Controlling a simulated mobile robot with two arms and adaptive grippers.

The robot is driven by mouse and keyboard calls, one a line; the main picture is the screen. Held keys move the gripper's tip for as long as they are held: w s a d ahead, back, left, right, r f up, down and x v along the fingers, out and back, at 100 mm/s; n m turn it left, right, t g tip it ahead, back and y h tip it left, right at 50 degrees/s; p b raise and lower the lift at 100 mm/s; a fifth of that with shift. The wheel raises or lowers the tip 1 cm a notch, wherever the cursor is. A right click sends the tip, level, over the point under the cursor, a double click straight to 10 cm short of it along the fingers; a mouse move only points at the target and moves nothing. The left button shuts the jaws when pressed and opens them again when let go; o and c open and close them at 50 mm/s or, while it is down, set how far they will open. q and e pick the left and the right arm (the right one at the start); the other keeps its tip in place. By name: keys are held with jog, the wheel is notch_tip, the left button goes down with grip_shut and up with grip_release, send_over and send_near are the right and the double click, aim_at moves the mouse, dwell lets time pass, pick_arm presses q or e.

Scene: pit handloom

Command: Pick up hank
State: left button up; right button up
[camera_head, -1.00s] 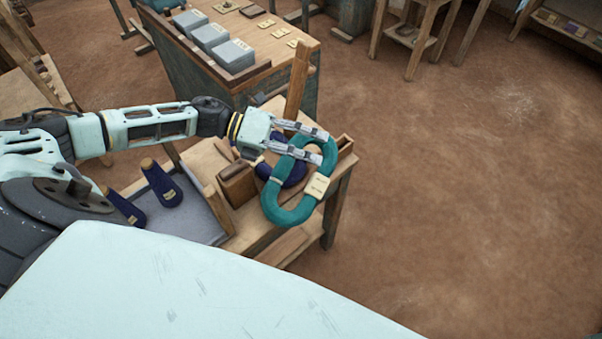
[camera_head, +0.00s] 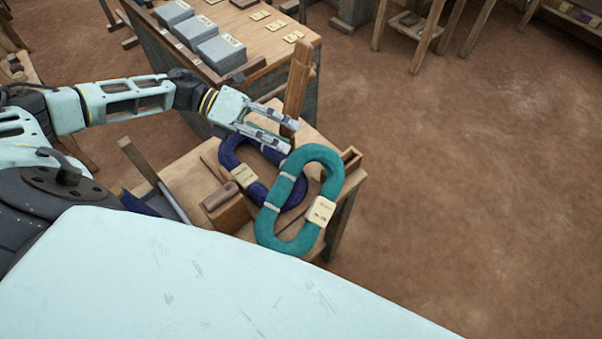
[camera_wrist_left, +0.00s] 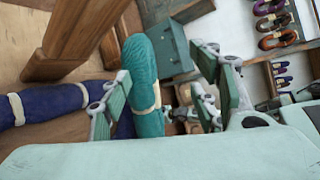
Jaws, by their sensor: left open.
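A teal hank (camera_head: 267,226) with a cream label and pale ties lies on the small wooden table (camera_head: 185,172), overlapping a dark blue hank (camera_head: 229,155). My left gripper (camera_head: 292,138) is open and empty, just beyond the upper end of the teal hank in the head view. In the left wrist view the teal hank (camera_wrist_left: 140,62) stands out between and behind the open fingers (camera_wrist_left: 165,105), and the blue hank (camera_wrist_left: 65,98) is at the left. I cannot tell whether a finger touches either hank. My right gripper is not in view.
A wooden post (camera_head: 297,80) rises close behind my left gripper. A brown wooden block (camera_head: 228,212) sits left of the teal hank. A bench with grey boxes (camera_head: 221,50) stands behind.

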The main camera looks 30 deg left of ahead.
aim_at(309, 161)
pick_arm(q)
jog(key=f+b, duration=0.1)
jog(key=f, duration=0.1)
jog(key=f+b, duration=0.1)
jog(key=f, duration=0.1)
jog(key=shift+w+a+b, duration=0.1)
jog(key=shift+w+b, duration=0.1)
jog(key=shift+b, duration=0.15)
jog(key=shift+p+x, duration=0.55)
jog(key=shift+x, duration=0.65)
jog(key=p+x, duration=0.2)
jog(key=x, duration=0.2)
jog(key=shift+s+d, duration=0.1)
jog(key=shift+d, duration=0.2)
jog(key=shift+d+f, duration=0.35)
jog(key=c, duration=0.9)
grip_shut()
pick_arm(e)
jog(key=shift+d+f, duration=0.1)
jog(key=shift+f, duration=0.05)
